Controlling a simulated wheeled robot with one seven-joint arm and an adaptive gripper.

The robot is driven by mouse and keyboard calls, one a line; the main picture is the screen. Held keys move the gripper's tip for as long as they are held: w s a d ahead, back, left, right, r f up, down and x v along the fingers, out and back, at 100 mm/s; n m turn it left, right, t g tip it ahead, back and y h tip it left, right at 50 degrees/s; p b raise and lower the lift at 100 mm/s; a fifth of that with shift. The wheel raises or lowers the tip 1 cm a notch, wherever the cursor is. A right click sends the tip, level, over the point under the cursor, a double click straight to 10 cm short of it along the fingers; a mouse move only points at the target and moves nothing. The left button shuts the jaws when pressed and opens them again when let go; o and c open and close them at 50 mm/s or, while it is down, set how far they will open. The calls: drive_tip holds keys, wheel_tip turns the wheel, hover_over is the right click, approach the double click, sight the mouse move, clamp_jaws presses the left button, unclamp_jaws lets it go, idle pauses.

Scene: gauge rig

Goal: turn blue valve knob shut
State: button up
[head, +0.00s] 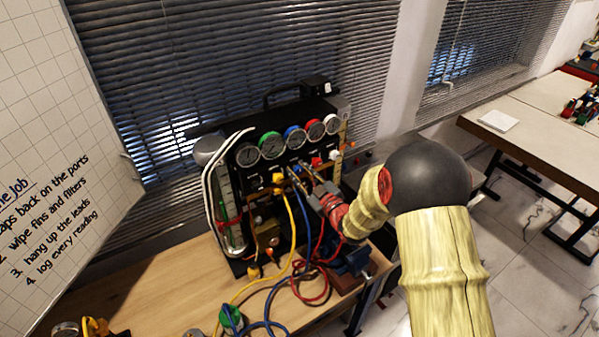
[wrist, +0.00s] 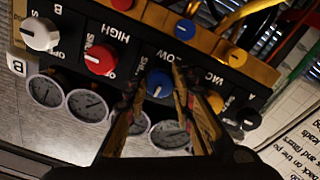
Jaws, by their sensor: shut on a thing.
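The gauge rig (head: 290,150) stands on the wooden bench under the window, with a row of round gauges above a row of coloured knobs. The blue valve knob (wrist: 160,84) is on the black panel beside the LOW lettering, in the middle of the wrist view, which looks upside down. My gripper (wrist: 160,76) has one finger on each side of this knob and is shut on it. In the head view my gripper (head: 302,178) reaches the panel from the right, and its fingers partly hide the blue knob.
A red knob (wrist: 101,60) and a white knob (wrist: 41,34) sit left of the blue one in the wrist view; a yellow knob (wrist: 210,100) and a black knob (wrist: 248,118) sit right. Yellow, blue and red hoses (head: 290,270) hang below the panel. Bare bench (head: 165,290) lies left.

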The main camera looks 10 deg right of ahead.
clamp_jaws()
drive_tip(key=m+b, duration=0.2)
drive_tip(key=m, duration=0.1)
drive_tip(key=shift+m+b, duration=0.3)
drive_tip(key=shift+m, duration=0.1)
drive_tip(key=m+b, duration=0.1)
drive_tip(key=m, duration=0.3)
drive_tip(key=shift+m, duration=0.3)
drive_tip(key=m, duration=0.4)
drive_tip(key=shift+b, duration=0.4)
drive_tip(key=shift+m, duration=2.8)
drive_tip(key=o, duration=0.6)
unclamp_jaws()
